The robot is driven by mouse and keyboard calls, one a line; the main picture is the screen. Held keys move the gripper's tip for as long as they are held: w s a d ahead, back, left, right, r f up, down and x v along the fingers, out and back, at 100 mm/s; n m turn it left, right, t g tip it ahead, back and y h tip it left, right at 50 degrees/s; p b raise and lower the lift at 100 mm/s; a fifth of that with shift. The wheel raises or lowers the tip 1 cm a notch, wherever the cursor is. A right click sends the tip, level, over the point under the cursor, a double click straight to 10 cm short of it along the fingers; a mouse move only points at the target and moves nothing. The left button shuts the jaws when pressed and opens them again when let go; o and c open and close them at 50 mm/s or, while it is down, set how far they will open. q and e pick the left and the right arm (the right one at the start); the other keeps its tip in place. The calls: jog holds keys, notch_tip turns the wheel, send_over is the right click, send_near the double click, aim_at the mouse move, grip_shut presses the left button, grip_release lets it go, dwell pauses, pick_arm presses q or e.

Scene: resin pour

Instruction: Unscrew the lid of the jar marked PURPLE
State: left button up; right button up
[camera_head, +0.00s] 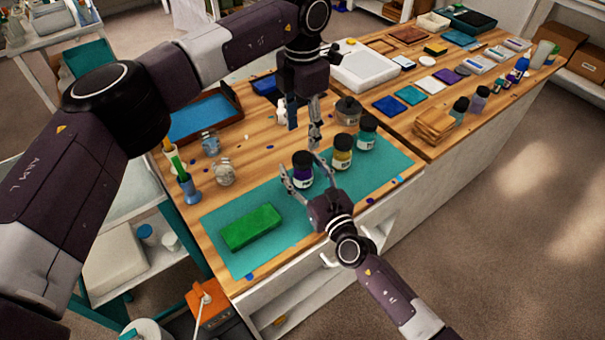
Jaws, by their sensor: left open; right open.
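A jar with purple contents (302,176) stands upright on the teal mat (225,219); its black lid (302,157) is on it. The label is too small to read. My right gripper (301,166) is open, with one finger on each side of this jar; I cannot tell whether they touch it. My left gripper (304,138) is open and empty, pointing down above and behind the jar. A yellow jar (342,158) and a teal jar (366,138), both with dark lids, stand to the right.
A green block (251,227) lies on the mat at the front left. A grey lidded container (348,109) stands behind the jars. Glass jars (222,173) and a blue holder with tools (190,190) stand at the left. The mat's right end is clear.

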aim_at(302, 158)
grip_shut()
pick_arm(q)
jog(key=m, duration=2.2)
jog(key=shift+m, duration=0.3)
jog(key=shift+f, duration=4.05)
